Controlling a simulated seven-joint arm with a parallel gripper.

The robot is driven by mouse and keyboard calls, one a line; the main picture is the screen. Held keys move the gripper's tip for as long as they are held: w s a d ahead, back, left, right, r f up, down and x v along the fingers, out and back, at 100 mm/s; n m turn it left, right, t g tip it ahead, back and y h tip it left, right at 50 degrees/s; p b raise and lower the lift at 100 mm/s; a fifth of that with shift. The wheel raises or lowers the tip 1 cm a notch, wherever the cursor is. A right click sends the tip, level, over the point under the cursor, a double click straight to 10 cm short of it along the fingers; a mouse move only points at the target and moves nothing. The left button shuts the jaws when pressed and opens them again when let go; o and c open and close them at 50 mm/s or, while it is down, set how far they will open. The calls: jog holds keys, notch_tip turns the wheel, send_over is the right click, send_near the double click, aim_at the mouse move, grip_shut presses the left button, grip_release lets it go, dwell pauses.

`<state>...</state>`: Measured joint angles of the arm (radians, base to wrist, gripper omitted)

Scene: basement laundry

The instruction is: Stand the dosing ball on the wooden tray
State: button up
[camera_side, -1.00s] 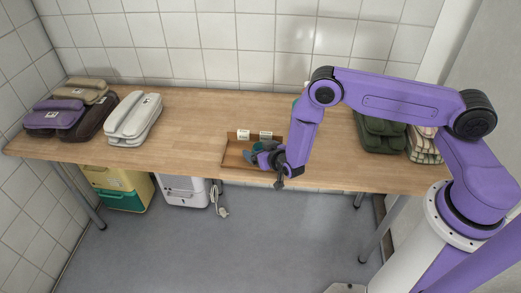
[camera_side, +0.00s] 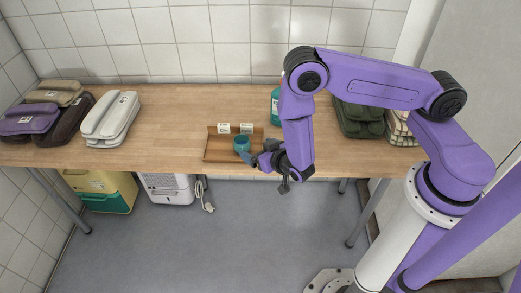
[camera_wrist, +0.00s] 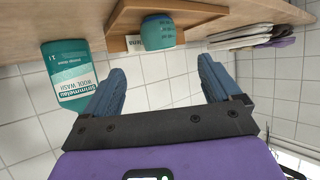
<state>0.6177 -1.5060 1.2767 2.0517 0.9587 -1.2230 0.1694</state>
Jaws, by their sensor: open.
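The teal dosing ball (camera_side: 242,144) sits inside the wooden tray (camera_side: 214,157), toward its right side. In the wrist view the ball (camera_wrist: 158,30) looks upright against the tray (camera_wrist: 122,16), with small print on its side. My gripper (camera_side: 258,160) is just to the right of the ball at the tray's front right, open and empty. In the wrist view the two blue-grey fingers of my gripper (camera_wrist: 163,68) are spread wide, with the ball beyond their tips and no finger touching it.
A teal wool wash bottle (camera_side: 275,104) stands behind my arm, right of the tray. Two small white labels (camera_side: 246,128) show at the tray's back. Folded bundles lie at the table's left (camera_side: 110,118) and green ones at the right (camera_side: 358,118). The table between tray and left bundles is clear.

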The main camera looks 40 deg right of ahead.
jog(key=s+a+r+n+g+y, duration=0.2)
jog(key=s+a+r+g+y, duration=0.25)
jog(key=a, duration=0.45)
jog(key=s+a+r+n+g+y, duration=0.25)
jog(key=s+r+n+g, duration=0.2)
jog(key=s+r, duration=0.5)
jog(key=s+d+r+n+g+h, duration=0.1)
jog(key=s+d+r+n+h, duration=0.1)
jog(key=s+d+r+n, duration=0.2)
jog(key=s+d+r+n+g+h, duration=0.2)
jog(key=s+d+r, duration=0.4)
jog(key=s+d, duration=0.4)
jog(key=shift+s+d+r+n+h, duration=0.4)
jog(key=shift+d+n, duration=0.45)
jog(key=shift+d, duration=0.4)
